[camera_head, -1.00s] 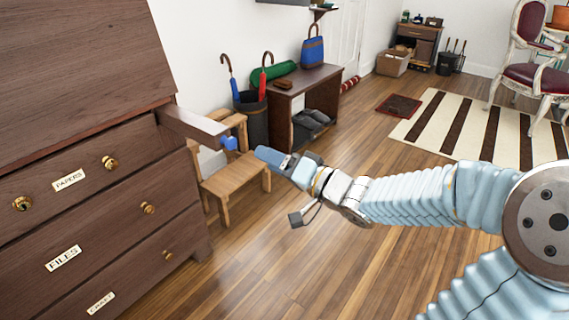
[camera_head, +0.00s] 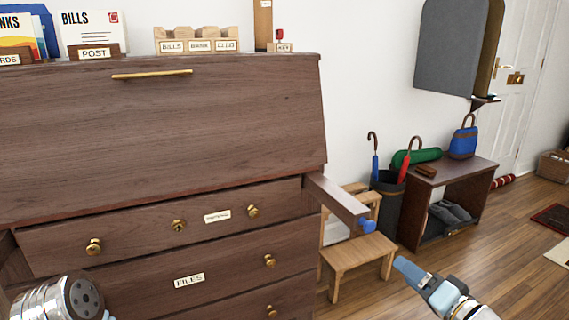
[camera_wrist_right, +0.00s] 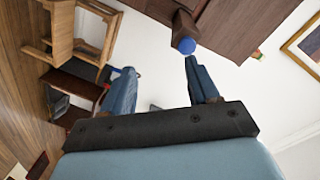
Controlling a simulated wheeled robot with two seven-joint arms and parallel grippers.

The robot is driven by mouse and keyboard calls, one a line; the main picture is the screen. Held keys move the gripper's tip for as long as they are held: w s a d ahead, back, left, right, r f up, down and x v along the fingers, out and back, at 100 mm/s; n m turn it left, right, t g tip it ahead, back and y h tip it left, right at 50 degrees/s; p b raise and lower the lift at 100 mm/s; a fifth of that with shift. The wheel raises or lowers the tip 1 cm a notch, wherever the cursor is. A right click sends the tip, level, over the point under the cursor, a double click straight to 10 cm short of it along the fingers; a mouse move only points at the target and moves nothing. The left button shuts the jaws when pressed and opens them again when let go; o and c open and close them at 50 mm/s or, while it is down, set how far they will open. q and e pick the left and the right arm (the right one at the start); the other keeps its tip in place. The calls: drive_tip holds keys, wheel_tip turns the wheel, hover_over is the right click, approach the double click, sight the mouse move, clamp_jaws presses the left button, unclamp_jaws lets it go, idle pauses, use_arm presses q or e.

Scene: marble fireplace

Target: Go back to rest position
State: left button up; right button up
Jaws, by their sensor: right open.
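My right gripper (camera_head: 410,275) is at the lower right in the head view, below and right of a blue knob (camera_head: 367,226). The knob sits at the end of a wooden slide bar that sticks out from the brown desk (camera_head: 160,130). In the right wrist view my right gripper (camera_wrist_right: 160,80) has its two blue fingers spread, with nothing between them. The blue knob (camera_wrist_right: 186,46) shows beyond the fingertips, apart from them. A metallic part of my own arm shows at the lower left in the head view; my left gripper is not in view.
A small wooden step chair (camera_head: 357,250) stands beside the desk. Behind it are an umbrella stand (camera_head: 388,200) and a low bench (camera_head: 470,185) with a blue bag.

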drive_tip(key=w+a+f+n+g+h+p, duration=0.1)
drive_tip(key=a+f+g, duration=0.2)
drive_tip(key=f, duration=0.7)
drive_tip(key=w+a+f+g, duration=0.2)
drive_tip(key=a+f+g, duration=0.15)
drive_tip(key=f, duration=0.65)
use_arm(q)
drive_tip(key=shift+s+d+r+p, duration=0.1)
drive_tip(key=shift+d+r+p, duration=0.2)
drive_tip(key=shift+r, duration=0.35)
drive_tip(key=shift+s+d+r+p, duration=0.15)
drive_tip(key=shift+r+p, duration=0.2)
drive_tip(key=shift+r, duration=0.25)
use_arm(e)
drive_tip(key=s+a+f+n+g, duration=0.2)
drive_tip(key=s+a+f+g, duration=0.2)
drive_tip(key=s+f, duration=0.4)
drive_tip(key=s+a+f+n+g, duration=0.2)
drive_tip(key=s+a+f+g, duration=0.3)
drive_tip(key=f, duration=0.6)
drive_tip(key=s+a, duration=0.2)
drive_tip(key=s, duration=0.1)
drive_tip(key=shift+s+a+f, duration=0.15)
drive_tip(key=shift+s+a, duration=0.1)
drive_tip(key=shift+s, duration=0.1)
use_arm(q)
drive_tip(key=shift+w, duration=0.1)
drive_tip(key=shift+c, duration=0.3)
